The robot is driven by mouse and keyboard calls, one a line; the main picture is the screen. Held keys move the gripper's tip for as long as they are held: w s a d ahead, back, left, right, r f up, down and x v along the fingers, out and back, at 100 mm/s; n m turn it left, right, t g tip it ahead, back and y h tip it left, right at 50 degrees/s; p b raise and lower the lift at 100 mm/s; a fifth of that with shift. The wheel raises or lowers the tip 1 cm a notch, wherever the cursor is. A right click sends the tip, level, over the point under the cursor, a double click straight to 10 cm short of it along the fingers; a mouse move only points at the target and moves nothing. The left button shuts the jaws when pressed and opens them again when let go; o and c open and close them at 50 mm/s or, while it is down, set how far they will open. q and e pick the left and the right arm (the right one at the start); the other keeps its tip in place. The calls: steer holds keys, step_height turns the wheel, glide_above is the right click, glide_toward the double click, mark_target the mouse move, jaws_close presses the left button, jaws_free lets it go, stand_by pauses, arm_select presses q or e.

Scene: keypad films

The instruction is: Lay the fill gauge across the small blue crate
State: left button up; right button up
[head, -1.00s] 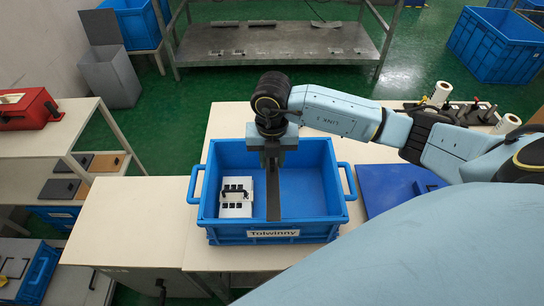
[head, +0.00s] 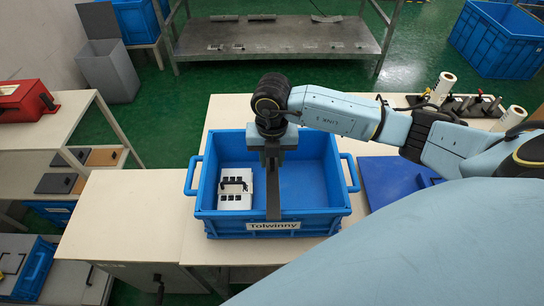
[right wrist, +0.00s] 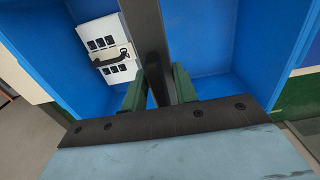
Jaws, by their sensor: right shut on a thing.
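The blue crate (head: 322,214), labelled "Tolwinny", stands on the pale table with its top open. It also shows in the right wrist view (right wrist: 215,40). The fill gauge (head: 273,196), a long dark flat bar, runs front to back over the middle of the crate. Its near end overlaps the front rim; I cannot tell whether it touches. Its far end is hidden under my right gripper (head: 272,150), which is shut on it near the back of the crate. In the right wrist view the bar (right wrist: 147,30) passes between the green fingers (right wrist: 160,90). My left gripper is out of view.
A white stack (head: 235,190) with black markings and a dark strap lies in the crate's left part; the right part is empty. A flat blue panel (head: 390,182) lies right of the crate. Rolls and a dark rack (head: 470,105) stand back right. Table left of the crate is clear.

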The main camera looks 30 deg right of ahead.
steer(key=shift+f+b, duration=0.4)
steer(key=shift+f, duration=0.2)
stand_by(0.3)
steer(key=o, duration=1.1)
steer(key=shift+o, duration=0.2)
step_height(320, 180, up, 14)
steer(key=shift+f+p, duration=0.25)
steer(key=shift+p, duration=0.15)
steer(key=shift+f, duration=0.1)
